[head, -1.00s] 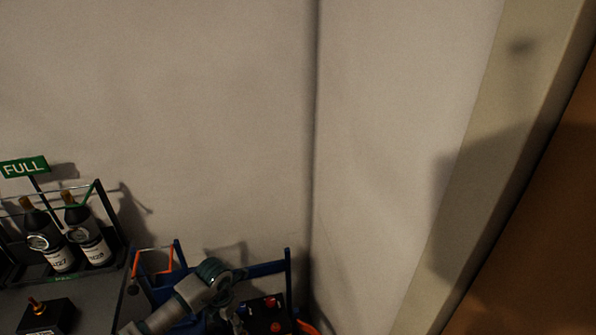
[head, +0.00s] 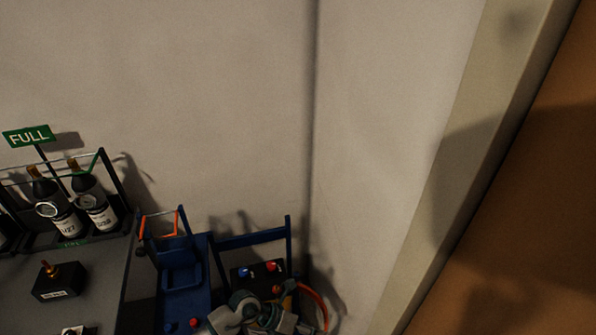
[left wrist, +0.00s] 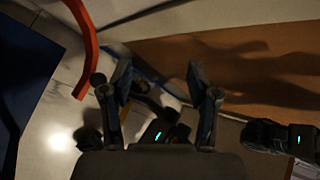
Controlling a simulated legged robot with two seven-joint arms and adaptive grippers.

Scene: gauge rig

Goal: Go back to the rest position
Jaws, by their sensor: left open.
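My left gripper (left wrist: 160,85) is open in the left wrist view, its two fingers apart with nothing between them. It hangs over the floor, with an orange-red curved tube (left wrist: 87,45) to the left of its fingers. In the head view a grey and teal arm of mine shows at the bottom edge, in front of the blue frame (head: 253,239); its gripper cannot be made out there. My right gripper is in neither view.
A dark rack at left holds dark bottles (head: 93,200) with gauges beside a green FULL sign (head: 28,136). A black box with a brass fitting (head: 58,281) stands on the grey table (head: 103,285). A blue cart (head: 181,268) is near the wall corner. A brown panel (head: 525,220) is at right.

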